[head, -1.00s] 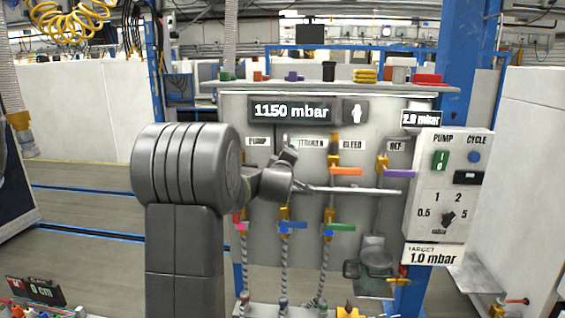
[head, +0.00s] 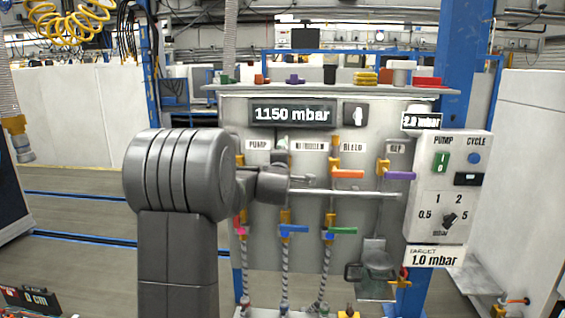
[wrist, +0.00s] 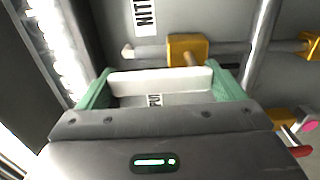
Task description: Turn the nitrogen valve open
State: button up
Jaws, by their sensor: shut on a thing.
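The nitrogen valve's yellow body (wrist: 187,48) shows in the wrist view beside the partly cut-off NITROGEN label (wrist: 146,16). A white bar-shaped handle (wrist: 160,82) stands in front of it, lying roughly along the pipe's line. My gripper (wrist: 160,85) is shut on this handle, with a green finger at each end. In the head view, the NITROGEN label (head: 309,146) is on the panel, and my arm hides the valve and most of my gripper.
An orange-handled valve (head: 347,173) and a purple-handled valve (head: 399,175) are to the right. Blue (head: 293,228) and green (head: 341,230) handles sit below. A control box (head: 446,185) stands right of the panel. The display (head: 291,114) reads 1150 mbar.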

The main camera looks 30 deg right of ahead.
jog(key=o, duration=1.1)
jog(key=shift+o, duration=0.2)
jog(key=b+v, duration=0.3)
jog(key=v, duration=1)
jog(key=shift+s+a, duration=0.3)
jog(key=p+x, duration=0.3)
jog(key=x, duration=1)
jog(key=shift+w+d, duration=0.3)
